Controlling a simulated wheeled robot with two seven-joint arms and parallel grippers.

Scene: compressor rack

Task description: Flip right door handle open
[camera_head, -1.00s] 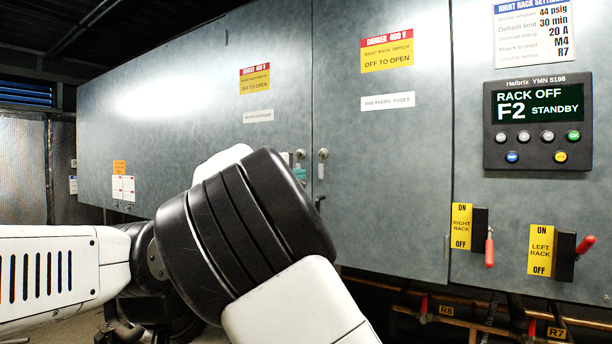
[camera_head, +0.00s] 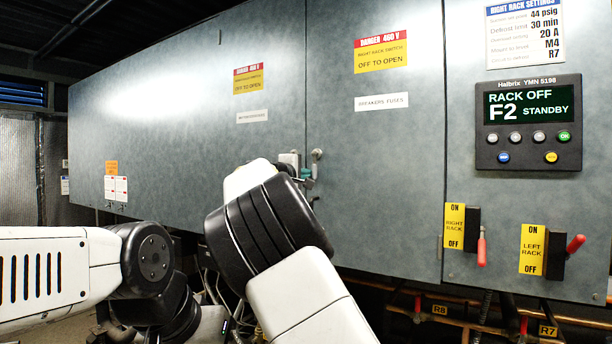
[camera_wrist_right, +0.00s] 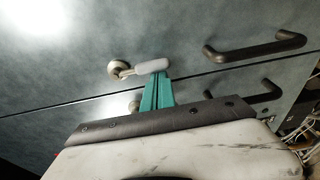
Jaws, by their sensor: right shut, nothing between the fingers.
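The right door handle (camera_head: 317,154) is a small silver knob with a lever, on the right grey door close to the seam. In the right wrist view its round base and pale grey lever (camera_wrist_right: 152,66) show above the seam, the lever lying along the door. My right gripper (camera_head: 305,173) is at this handle, partly hidden by my own arm in the head view. In the right wrist view its teal fingers (camera_wrist_right: 160,78) are together and empty, their tips at the lever; I cannot tell if they touch. My left gripper is out of view.
Black pull handles (camera_wrist_right: 255,47) sit beyond the lever along the seam. The left door's latch (camera_wrist_right: 134,106) is partly hidden behind the fingers. A control panel (camera_head: 526,122) and the right rack switch (camera_head: 473,228) are on the right. Pipes run below the cabinet.

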